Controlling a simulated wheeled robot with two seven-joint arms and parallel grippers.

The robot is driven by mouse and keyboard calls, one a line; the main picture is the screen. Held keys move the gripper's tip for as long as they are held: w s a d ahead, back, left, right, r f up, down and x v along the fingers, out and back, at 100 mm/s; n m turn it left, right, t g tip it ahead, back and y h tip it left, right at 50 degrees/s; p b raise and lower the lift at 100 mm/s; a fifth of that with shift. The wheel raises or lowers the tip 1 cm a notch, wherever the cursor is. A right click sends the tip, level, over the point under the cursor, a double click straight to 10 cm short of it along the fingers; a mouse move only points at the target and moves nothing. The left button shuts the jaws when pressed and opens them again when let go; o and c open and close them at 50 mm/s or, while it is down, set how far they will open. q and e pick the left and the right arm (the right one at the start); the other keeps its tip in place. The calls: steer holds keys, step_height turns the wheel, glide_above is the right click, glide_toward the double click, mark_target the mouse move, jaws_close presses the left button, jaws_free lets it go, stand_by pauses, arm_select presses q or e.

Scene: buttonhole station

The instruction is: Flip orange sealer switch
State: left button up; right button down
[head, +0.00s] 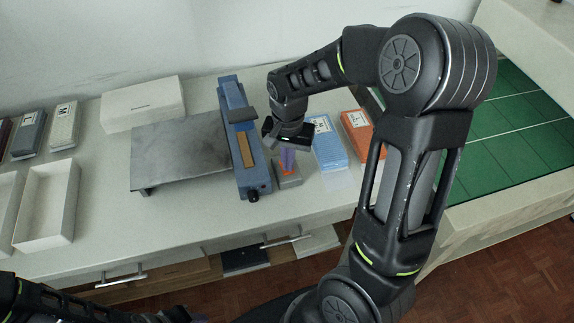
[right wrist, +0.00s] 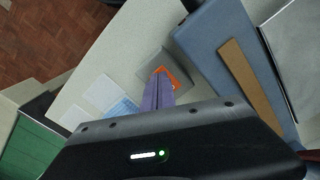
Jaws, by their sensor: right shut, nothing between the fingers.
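The orange switch (head: 287,173) sits on a small grey box (head: 290,183) at the front right of the blue sealer (head: 254,178). In the right wrist view the orange switch (right wrist: 172,74) shows just beyond the fingertips, on the grey box (right wrist: 148,68). My right gripper (head: 288,166) points down at the switch with its purple fingers together and empty. In the right wrist view its fingertips (right wrist: 158,84) overlap the switch's edge; I cannot tell whether they touch it. My left arm shows at the bottom left, with its gripper mostly cut off by the frame's lower edge.
A dark metal plate (head: 180,152) lies left of the sealer, with a white box (head: 142,104) behind it. A blue box (head: 328,147) and an orange box (head: 357,133) lie to the right. An open white tray (head: 47,205) is at far left. The front counter is clear.

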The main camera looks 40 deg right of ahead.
steer(key=shift+f+b, duration=0.35)
steer(key=shift+f, duration=0.15)
steer(key=shift+r, duration=0.2)
step_height(320, 180, up, 7)
steer(key=p, duration=0.5)
steer(key=shift+f+p, duration=0.1)
steer(key=shift+p, duration=0.3)
stand_by(0.4)
